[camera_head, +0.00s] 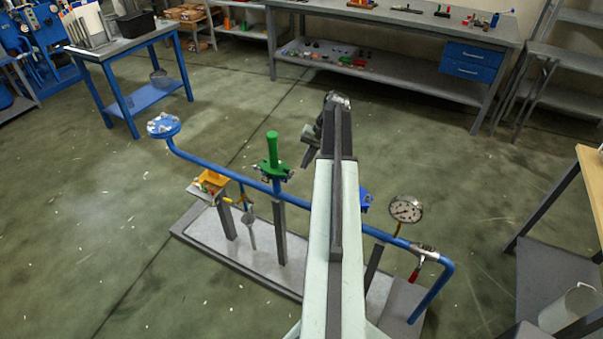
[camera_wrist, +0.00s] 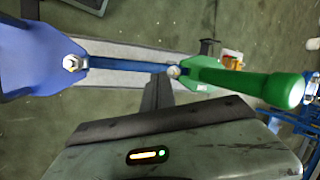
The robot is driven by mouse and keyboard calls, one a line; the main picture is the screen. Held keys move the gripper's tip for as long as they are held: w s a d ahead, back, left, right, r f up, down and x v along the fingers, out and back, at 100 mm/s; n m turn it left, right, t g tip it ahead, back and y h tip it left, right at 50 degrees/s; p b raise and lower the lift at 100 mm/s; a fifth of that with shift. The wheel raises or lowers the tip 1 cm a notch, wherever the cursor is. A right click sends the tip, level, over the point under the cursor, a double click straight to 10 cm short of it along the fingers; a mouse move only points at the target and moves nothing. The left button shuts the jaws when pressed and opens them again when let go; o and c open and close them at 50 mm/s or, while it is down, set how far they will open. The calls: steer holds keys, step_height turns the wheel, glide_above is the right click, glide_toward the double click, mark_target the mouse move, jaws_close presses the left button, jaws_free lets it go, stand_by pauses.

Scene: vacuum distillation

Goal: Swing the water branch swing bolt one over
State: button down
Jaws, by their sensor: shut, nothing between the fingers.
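A blue pipe (camera_head: 232,179) runs along a low grey stand, with a flange (camera_head: 164,125) at its left end. A green valve (camera_head: 272,158) stands upright on it. In the wrist view the green valve's handle (camera_wrist: 240,86) is at right, and a blue body (camera_wrist: 32,50) with a bolt and nut (camera_wrist: 72,63) is at left. I cannot tell which part is swing bolt one. My gripper (camera_head: 309,146) is beyond the pipe, right of the green valve. Its dark fingers (camera_wrist: 157,90) are shut and empty, beneath the blue pipe in the wrist view.
A yellow part (camera_head: 211,180), a pressure gauge (camera_head: 405,208) and a red-handled valve (camera_head: 415,270) sit along the rig. My arm hides part of the pipe. A workbench (camera_head: 400,18) stands behind and a blue table (camera_head: 122,44) back left. The floor between is clear.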

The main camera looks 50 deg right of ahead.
mark_target(291, 174)
steer(key=s+d+r+m+t+b, duration=0.15)
steer(key=s+m+t+b, duration=0.4)
steer(key=m, duration=1.25)
steer(key=w+a+f+t+b, duration=0.1)
steer(key=w+a+f+b, duration=0.1)
steer(key=w+f+b, duration=0.2)
step_height(291, 174, down, 2)
steer(key=shift+w+a+f+t+h+b, duration=0.2)
steer(key=shift+w+t+h+b, duration=0.15)
steer(key=shift+w, duration=0.6)
